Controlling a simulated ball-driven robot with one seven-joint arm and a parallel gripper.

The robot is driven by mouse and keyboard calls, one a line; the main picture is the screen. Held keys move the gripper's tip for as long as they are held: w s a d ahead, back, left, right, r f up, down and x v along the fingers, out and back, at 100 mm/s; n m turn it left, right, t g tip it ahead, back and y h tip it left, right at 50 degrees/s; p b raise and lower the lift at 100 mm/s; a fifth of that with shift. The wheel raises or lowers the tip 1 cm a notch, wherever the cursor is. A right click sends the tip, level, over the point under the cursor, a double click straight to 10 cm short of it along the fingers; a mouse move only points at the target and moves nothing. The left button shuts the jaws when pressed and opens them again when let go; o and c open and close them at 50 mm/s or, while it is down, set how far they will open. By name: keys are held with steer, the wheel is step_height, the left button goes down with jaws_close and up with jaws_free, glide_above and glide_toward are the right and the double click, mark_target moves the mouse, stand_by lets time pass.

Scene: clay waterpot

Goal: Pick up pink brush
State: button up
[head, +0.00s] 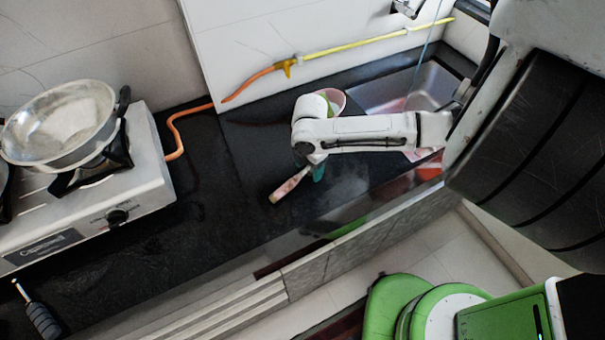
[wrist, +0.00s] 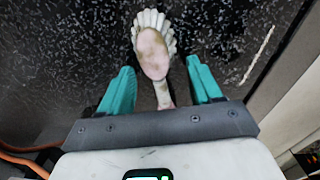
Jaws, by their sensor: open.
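The pink brush lies on the dark speckled counter. In the wrist view its pale pink oval head (wrist: 152,52) with white bristles around it points away from me, and its handle runs back between my fingers. In the head view the brush (head: 290,186) sticks out left of the arm's end, which hides the rest of it. My gripper (wrist: 160,72) has two teal fingers, one on each side of the brush's narrow handle, open and with gaps on both sides. In the head view only a bit of my gripper (head: 318,172) shows below the wrist.
A gas stove (head: 95,190) with a metal pan (head: 62,125) stands at the left. A pinkish bowl (head: 334,98) is behind the wrist, near the sink (head: 430,88). An orange hose (head: 172,130) runs along the back. The counter between stove and brush is clear.

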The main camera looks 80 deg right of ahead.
steer(key=shift+f, duration=0.1)
steer(key=shift+c, duration=0.2)
steer(key=c, duration=1)
